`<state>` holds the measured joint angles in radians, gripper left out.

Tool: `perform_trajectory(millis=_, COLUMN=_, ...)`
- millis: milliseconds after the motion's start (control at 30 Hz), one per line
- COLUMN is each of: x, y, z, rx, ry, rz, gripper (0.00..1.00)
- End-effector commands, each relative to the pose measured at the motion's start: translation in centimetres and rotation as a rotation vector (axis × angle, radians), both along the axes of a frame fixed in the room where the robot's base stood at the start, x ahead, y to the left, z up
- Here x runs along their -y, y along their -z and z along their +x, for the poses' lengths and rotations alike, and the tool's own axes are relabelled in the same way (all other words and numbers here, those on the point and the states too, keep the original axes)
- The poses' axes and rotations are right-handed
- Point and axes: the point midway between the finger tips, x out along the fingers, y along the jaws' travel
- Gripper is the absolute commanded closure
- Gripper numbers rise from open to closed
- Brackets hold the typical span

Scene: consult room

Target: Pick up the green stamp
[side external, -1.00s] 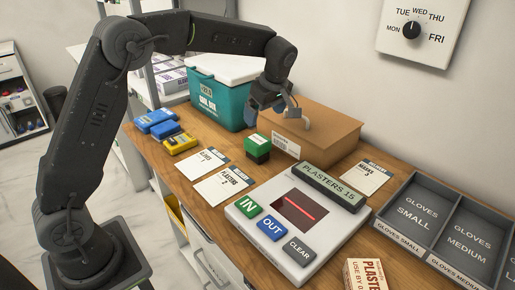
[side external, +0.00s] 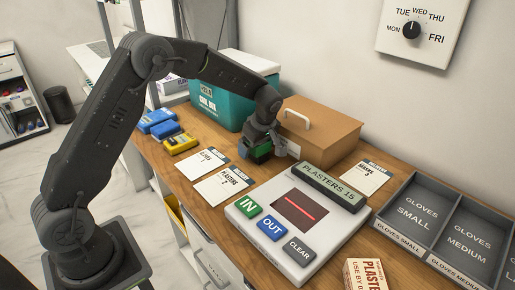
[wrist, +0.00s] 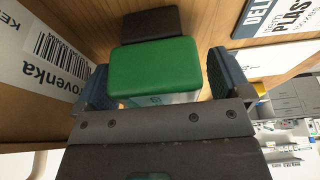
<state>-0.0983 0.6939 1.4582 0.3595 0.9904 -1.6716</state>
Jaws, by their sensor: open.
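The green stamp (side external: 259,152) stands on the wooden counter in front of the cardboard box, partly hidden by my gripper (side external: 262,147) in the side view. In the wrist view the stamp (wrist: 153,67) shows its plain green top between the two fingers of my gripper (wrist: 165,80). The fingers are open, one to each side of the stamp. A narrow gap shows by the right finger; contact at the left finger is hard to tell. A dark block (wrist: 150,23) shows just beyond the green part.
The cardboard box (side external: 327,131) stands close behind the stamp, with a teal cool box (side external: 226,108) to its left. Order cards (side external: 222,185) lie in front. The scanner (side external: 250,211) is to the right. Blue and yellow cases (side external: 180,143) sit at the left.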

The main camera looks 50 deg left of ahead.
Motion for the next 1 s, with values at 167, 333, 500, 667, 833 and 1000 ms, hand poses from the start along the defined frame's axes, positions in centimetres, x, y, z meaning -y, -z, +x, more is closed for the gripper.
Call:
perform_trajectory(millis=167, x=-0.12, y=0.33, z=-0.01, rx=0.001, ry=0.000, rz=0.000, gripper=0.04)
perform_trajectory(millis=333, x=-0.10, y=0.30, z=0.00, rx=0.001, ry=0.000, rz=0.000, gripper=0.11)
perform_trajectory(millis=500, x=-0.10, y=0.28, z=0.00, rx=0.001, ry=0.000, rz=0.000, gripper=0.27)
perform_trajectory(millis=667, x=-0.09, y=0.28, z=0.01, rx=0.001, ry=0.000, rz=0.000, gripper=0.43)
perform_trajectory(millis=833, x=-0.08, y=0.27, z=0.01, rx=0.001, ry=0.000, rz=0.000, gripper=0.59)
perform_trajectory(millis=1000, x=-0.08, y=0.24, z=0.03, rx=0.002, ry=0.001, rz=0.000, gripper=0.60)
